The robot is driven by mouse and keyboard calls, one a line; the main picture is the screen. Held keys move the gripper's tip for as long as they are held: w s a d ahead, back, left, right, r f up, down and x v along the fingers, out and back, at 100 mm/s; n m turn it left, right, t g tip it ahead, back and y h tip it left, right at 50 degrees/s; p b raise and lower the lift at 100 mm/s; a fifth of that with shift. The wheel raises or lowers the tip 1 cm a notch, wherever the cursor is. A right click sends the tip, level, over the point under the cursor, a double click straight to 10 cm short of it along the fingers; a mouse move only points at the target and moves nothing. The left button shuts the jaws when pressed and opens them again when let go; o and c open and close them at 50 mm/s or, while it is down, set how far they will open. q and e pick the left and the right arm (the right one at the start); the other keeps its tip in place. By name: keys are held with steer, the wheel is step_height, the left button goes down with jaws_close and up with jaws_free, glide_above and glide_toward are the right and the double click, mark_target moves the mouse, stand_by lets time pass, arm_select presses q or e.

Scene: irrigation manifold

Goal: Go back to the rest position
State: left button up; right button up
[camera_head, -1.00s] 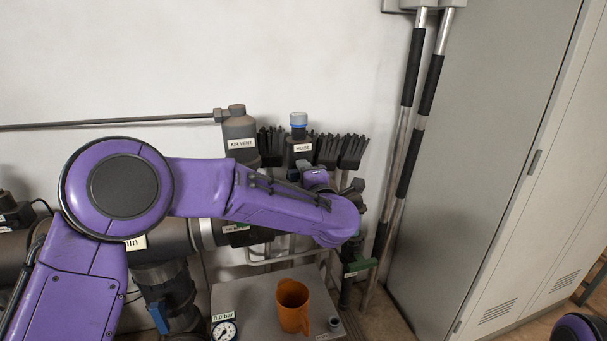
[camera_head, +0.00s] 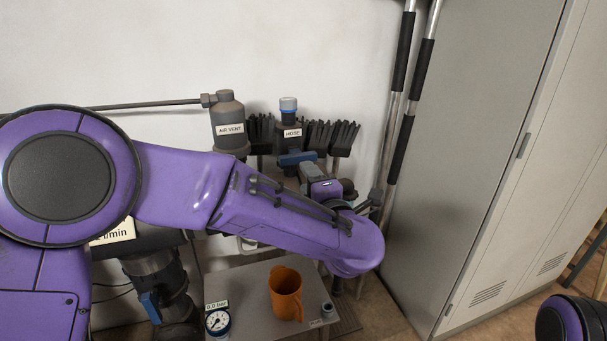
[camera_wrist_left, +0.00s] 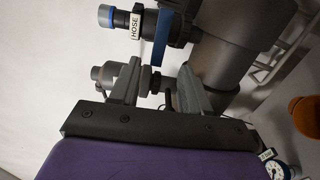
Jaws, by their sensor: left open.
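My left arm reaches in from the left in the head view, and its gripper (camera_head: 313,171) points at the manifold just below the blue lever (camera_head: 297,158) of the HOSE outlet (camera_head: 291,133). In the left wrist view the gripper's two grey fingers (camera_wrist_left: 158,88) are apart with nothing held between them. The blue lever (camera_wrist_left: 161,38) shows beyond the fingertips, beside the HOSE label; it appears clear of them. My wrist and forearm hide part of the manifold. A purple part of my right arm shows at the lower right of the head view; its gripper is out of view.
An AIR VENT bottle (camera_head: 228,125) and black brushes (camera_head: 331,138) stand near the outlet. An orange mug (camera_head: 286,294) and a pressure gauge (camera_head: 217,321) are at the grey bench (camera_head: 245,282) below. A tall grey cabinet (camera_head: 470,150) and upright poles (camera_head: 403,110) are on the right.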

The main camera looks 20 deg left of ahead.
arm_select(q)
steer(key=s+a+f+m+g+h+p, duration=0.1)
steer(key=s+a+f+m+h, duration=0.1)
steer(key=f+m, duration=0.45)
steer(key=s+a+f+m+g+h+p, duration=0.1)
steer(key=s+f+m+h, duration=0.15)
steer(key=f, duration=0.65)
steer(key=s+a+f+m+h, duration=0.1)
steer(key=a+f+m+h, duration=0.15)
steer(key=f+m, duration=0.4)
steer(key=s+a+f+m+g+p, duration=0.1)
steer(key=s+a+f+g, duration=0.2)
steer(key=s+f, duration=0.3)
steer(key=s+a+f+g+p, duration=0.1)
steer(key=s+a+f+g, duration=0.2)
steer(key=s, duration=1.2)
steer(key=s+a+f+m+g+p, duration=0.1)
steer(key=s+a+f+g+p, duration=0.1)
steer(key=s+f, duration=0.7)
steer(key=s+a+g, duration=0.1)
steer(key=a, duration=0.1)
steer(key=shift+s+a+f+m+g, duration=0.15)
steer(key=shift+a+f+m+g, duration=0.15)
steer(key=shift+m+g, duration=0.1)
